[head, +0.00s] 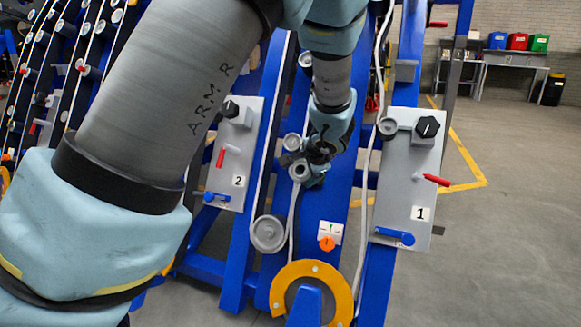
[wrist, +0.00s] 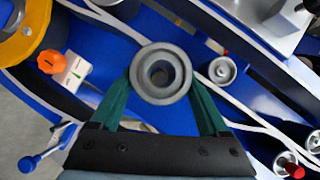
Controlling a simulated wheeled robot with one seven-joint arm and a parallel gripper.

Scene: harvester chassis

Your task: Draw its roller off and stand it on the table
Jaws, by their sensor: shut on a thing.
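A grey ring-shaped roller (wrist: 160,52) with a dark hole in its middle sits between the green fingertips of my gripper (wrist: 161,88) in the wrist view. The fingers press on its two sides. In the head view my gripper (head: 316,154) is in front of the blue centre beam, with the grey roller (head: 299,171) at its end. I cannot tell whether the roller is still on a pin or clear of one. A table (head: 489,63) with blue, red and green bins stands far back at the right in the head view.
Panel 1 (head: 404,190) and panel 2 (head: 232,165), with knobs and red and blue handles, flank the beam. A yellow ring (head: 278,290), an orange knob (head: 327,243), another roller (head: 267,234) and pale belts are close by. Open floor (head: 500,240) lies at the right.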

